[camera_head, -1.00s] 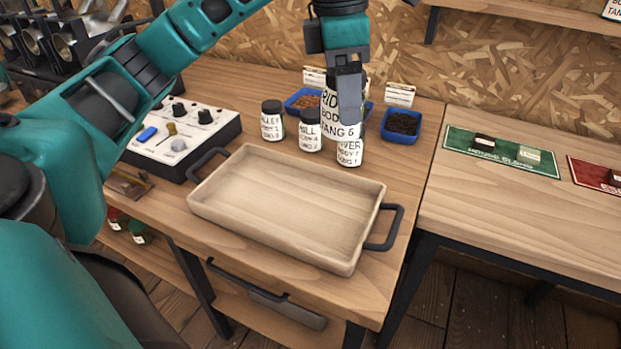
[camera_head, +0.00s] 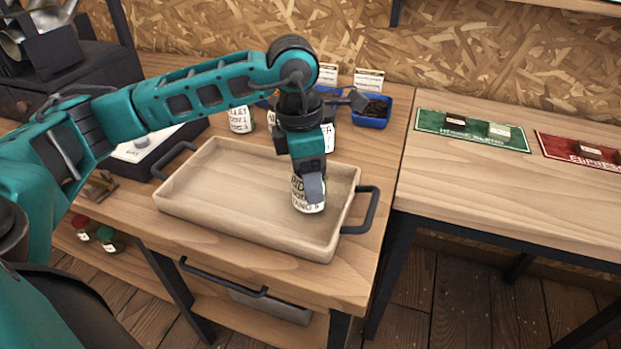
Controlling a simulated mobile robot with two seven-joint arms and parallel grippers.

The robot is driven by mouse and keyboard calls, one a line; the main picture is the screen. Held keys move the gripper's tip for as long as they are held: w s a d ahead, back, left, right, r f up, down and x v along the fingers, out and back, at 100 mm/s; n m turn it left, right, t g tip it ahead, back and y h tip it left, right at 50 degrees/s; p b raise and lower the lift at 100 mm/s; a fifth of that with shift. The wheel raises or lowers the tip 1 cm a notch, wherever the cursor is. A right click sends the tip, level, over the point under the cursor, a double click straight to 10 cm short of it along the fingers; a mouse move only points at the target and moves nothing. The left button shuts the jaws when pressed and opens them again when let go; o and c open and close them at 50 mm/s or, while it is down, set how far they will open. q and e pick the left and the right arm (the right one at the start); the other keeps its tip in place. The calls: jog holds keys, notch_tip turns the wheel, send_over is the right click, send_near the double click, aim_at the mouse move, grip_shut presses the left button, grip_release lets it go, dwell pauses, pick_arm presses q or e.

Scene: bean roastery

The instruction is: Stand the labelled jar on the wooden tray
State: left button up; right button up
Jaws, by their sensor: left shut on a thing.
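The labelled jar (camera_head: 309,205), with a white label and black lettering, is upright at the right end of the wooden tray (camera_head: 232,189). My left gripper (camera_head: 311,185) is above the jar and shut on it, hiding its upper part. The jar's base is over the tray's floor; I cannot tell whether it touches. The tray is otherwise empty, with dark handles at both ends. My right gripper is not in view.
Other labelled jars (camera_head: 241,120) stand behind the tray, partly hidden by my arm. A blue bin (camera_head: 372,112) of dark beans is at the back right. A control panel (camera_head: 150,150) is at the left. A side table (camera_head: 500,185) holds green and red mats.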

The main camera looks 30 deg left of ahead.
pick_arm(q)
jog(key=shift+f, duration=0.45)
jog(key=shift+f, duration=0.15)
jog(key=o, duration=1.2)
